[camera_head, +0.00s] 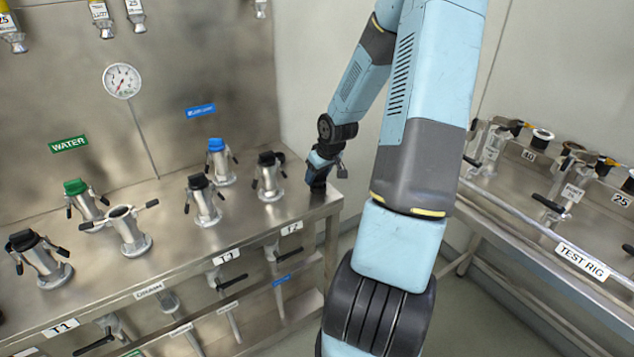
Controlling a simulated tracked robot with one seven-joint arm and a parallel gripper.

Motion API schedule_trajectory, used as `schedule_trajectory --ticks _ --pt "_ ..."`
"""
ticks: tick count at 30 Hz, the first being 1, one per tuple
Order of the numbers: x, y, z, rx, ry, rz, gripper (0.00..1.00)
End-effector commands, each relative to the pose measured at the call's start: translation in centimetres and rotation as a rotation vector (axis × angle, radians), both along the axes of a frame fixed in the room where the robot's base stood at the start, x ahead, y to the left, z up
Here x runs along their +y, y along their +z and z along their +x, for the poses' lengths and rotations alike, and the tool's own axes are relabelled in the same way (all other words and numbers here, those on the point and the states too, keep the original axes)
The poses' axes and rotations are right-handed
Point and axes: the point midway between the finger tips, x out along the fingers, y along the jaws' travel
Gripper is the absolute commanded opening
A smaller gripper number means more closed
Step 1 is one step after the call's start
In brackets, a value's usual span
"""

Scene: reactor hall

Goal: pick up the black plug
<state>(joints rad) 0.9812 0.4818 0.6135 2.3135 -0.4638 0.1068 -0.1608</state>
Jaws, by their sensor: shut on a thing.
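My gripper (318,183) is at the right end of the steel bench, close to the bench top and right of the row of couplings. It is shut on a small dark thing, which I take to be the black plug; the fingers hide most of it. I cannot tell whether it touches the bench. Other black caps sit on the upright couplings: one at the right of the row (267,160), one left of it (198,182) and one at the far left (22,240).
The steel bench (190,245) also carries a green-capped coupling (76,187), a blue-capped coupling (216,146) and an uncapped coupling (122,214). A pressure gauge (121,80) is on the back panel. A second table marked TEST RIG (582,261) stands at the right, with several fittings.

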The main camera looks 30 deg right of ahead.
Motion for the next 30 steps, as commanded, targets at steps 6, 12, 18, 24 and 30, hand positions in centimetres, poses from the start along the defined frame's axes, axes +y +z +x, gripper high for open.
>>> schedule_trajectory --ticks 6,12,18,24,30 --pt "0.0 0.0 0.0 0.0 0.0 0.0 0.27" --pt "0.0 0.1 0.0 0.0 0.0 0.0 0.27" --pt "-0.1 1.0 0.0 -0.002 -0.002 0.0 0.27" --pt "-0.2 3.4 -0.1 -0.003 -0.004 -0.001 0.27" --pt "0.2 5.4 -1.9 -0.002 -0.005 -0.002 0.27"
